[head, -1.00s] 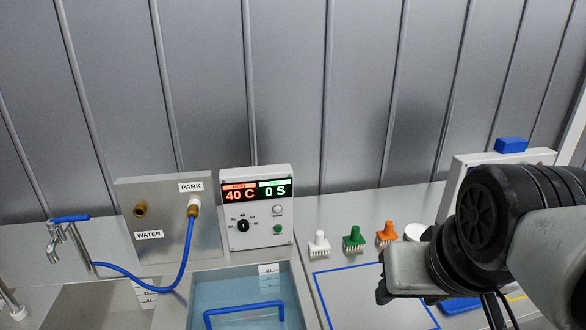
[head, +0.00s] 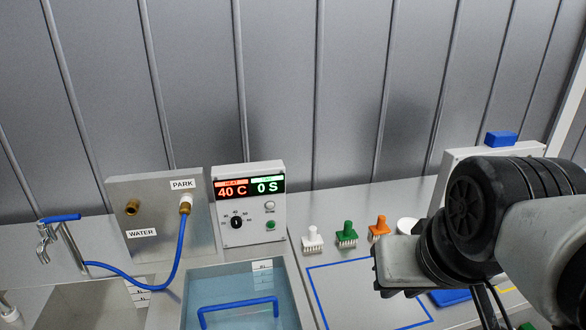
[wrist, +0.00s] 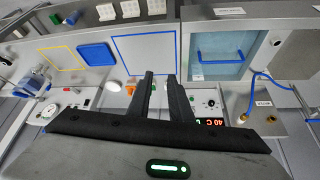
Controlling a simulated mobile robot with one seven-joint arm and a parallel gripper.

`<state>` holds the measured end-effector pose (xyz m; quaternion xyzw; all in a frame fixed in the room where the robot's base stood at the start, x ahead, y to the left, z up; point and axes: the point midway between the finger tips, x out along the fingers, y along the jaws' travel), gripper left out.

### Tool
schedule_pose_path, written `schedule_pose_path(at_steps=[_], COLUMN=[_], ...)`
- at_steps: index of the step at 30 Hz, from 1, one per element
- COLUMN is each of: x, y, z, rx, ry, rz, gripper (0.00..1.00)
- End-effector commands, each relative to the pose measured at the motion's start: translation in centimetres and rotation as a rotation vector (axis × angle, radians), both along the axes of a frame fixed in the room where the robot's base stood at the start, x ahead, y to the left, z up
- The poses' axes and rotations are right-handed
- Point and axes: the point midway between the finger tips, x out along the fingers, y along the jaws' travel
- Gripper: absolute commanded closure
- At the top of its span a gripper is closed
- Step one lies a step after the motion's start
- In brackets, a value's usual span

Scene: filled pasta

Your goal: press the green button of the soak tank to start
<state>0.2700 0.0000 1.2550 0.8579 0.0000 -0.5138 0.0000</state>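The control box (head: 251,211) of the soak tank (head: 186,312) stands behind the tank, its display reading 40 C and 0 S. Its green button (head: 270,226) is at the lower right of the face, below a pale button (head: 270,206) and right of a black dial (head: 237,223). In the head view my arm is at the right, fingers unclear.
White (head: 312,240), green (head: 347,236) and orange (head: 378,228) brush-like tools stand right of the box. A blue hose (head: 179,255) hangs at the left below the PARK label. A blue handle (head: 238,305) spans the tank. The blue-outlined area (head: 360,290) is empty.

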Motion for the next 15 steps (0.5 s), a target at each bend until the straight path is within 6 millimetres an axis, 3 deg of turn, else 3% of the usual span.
schedule_pose_path(at_steps=[1,3,15], x=[0.00,0.00,0.00], y=[0.00,0.00,0.00], z=[0.00,0.00,0.00], rx=[0.000,0.000,0.000], ry=[0.000,0.000,0.000], rz=[0.000,0.000,0.000], gripper=[0.90,1.00,1.00])
